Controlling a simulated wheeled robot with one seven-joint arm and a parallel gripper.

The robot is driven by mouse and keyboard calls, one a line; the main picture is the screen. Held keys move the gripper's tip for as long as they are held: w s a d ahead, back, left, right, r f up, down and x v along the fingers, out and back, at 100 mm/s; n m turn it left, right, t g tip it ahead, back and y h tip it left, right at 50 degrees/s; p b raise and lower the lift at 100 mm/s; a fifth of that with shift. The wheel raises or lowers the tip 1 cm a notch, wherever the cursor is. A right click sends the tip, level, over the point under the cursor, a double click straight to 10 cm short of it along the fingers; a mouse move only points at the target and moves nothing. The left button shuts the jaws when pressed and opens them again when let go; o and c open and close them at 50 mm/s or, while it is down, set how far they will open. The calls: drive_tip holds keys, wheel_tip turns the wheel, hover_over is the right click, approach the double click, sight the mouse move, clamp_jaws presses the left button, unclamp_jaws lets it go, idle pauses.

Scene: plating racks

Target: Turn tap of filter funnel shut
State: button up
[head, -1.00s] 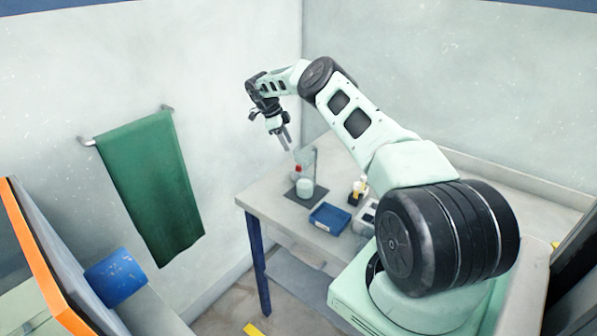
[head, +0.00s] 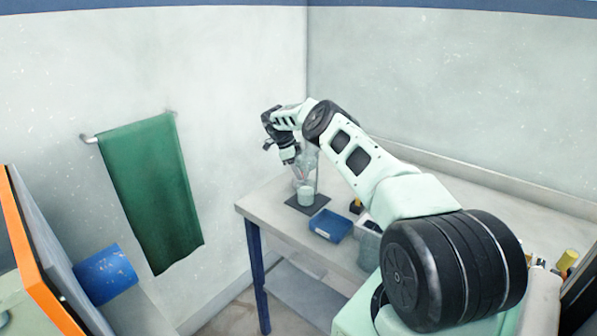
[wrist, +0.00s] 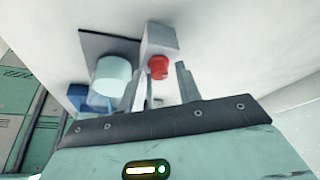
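The filter funnel (wrist: 160,38) shows in the wrist view as a pale grey block-like body with a red tap (wrist: 158,66) on its near side. In the head view the clear funnel (head: 309,160) stands behind my gripper, above a pale beaker (head: 305,193). The beaker also shows in the wrist view (wrist: 117,75), left of the tap. My gripper (wrist: 162,78) is open, its two fingers apart with the red tap in line with the gap. I cannot tell whether either finger touches the tap. In the head view my arm partly hides the tap.
A dark base plate (head: 308,207) lies under the beaker on the pale table (head: 262,210). A blue tray (head: 330,225) and a small yellow-and-black item (head: 356,205) stand to the right. Walls rise close behind the table. A green towel (head: 150,190) hangs at left.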

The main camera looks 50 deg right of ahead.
clamp_jaws()
drive_tip(key=shift+n+h, duration=0.3)
drive_tip(key=shift+n, duration=0.5)
drive_tip(key=shift+o, duration=1.5)
unclamp_jaws()
drive_tip(key=shift+r+p, duration=0.1)
drive_tip(key=shift+p, duration=0.2)
